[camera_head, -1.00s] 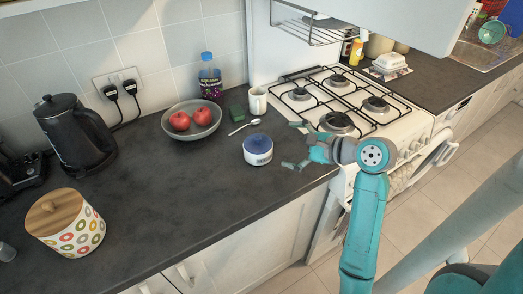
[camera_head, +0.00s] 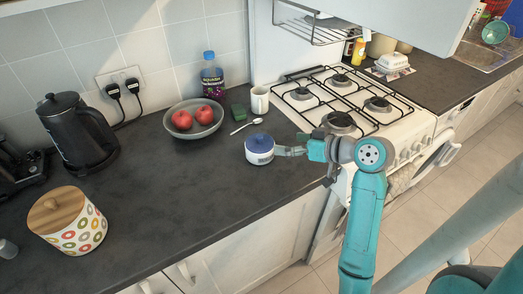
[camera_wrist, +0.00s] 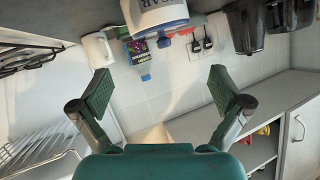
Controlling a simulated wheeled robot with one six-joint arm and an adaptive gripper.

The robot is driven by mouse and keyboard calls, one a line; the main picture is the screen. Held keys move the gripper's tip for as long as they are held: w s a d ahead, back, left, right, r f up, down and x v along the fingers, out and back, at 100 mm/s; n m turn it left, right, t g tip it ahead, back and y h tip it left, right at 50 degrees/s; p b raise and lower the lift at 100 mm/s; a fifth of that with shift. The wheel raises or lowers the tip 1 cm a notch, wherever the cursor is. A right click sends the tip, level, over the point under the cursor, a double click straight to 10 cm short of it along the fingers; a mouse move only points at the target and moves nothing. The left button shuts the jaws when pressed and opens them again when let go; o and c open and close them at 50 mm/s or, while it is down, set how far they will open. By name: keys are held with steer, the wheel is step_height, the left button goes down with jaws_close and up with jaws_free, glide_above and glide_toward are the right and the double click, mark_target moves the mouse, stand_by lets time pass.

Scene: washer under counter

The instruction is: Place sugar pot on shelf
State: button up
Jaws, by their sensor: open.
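The sugar pot (camera_head: 259,149) is a small white pot with a blue lid. It stands upright on the dark counter (camera_head: 190,220), left of the hob. My gripper (camera_head: 290,151) is at the pot's right side, pointing at it. In the upside-down wrist view the pot (camera_wrist: 160,14) shows lettering and lies ahead, between the lines of the two open fingers (camera_wrist: 163,90). The fingertips look short of it, with nothing between them. A wire rack shelf (camera_head: 312,33) hangs above the hob. An open shelf compartment (camera_wrist: 262,152) with small coloured items also shows in the wrist view.
Near the pot are a spoon (camera_head: 246,126), a white mug (camera_head: 259,100), a green sponge (camera_head: 238,113), a bowl of red fruit (camera_head: 194,122) and a bottle (camera_head: 211,77). The gas hob (camera_head: 350,100) stands right.

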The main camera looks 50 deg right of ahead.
mark_target(261, 141)
steer(key=w+f+n, duration=0.1)
steer(key=w, duration=0.2)
steer(key=w+a+f+n, duration=0.1)
steer(key=w+f, duration=0.1)
steer(key=w, duration=0.1)
steer(key=w+f+n, duration=0.1)
steer(key=w, duration=0.3)
steer(key=shift+a+f, duration=0.2)
stand_by(0.3)
steer(key=shift+s, duration=0.1)
steer(key=c, duration=1.5)
step_height(261, 141, up, 10)
steer(key=shift+f, duration=0.15)
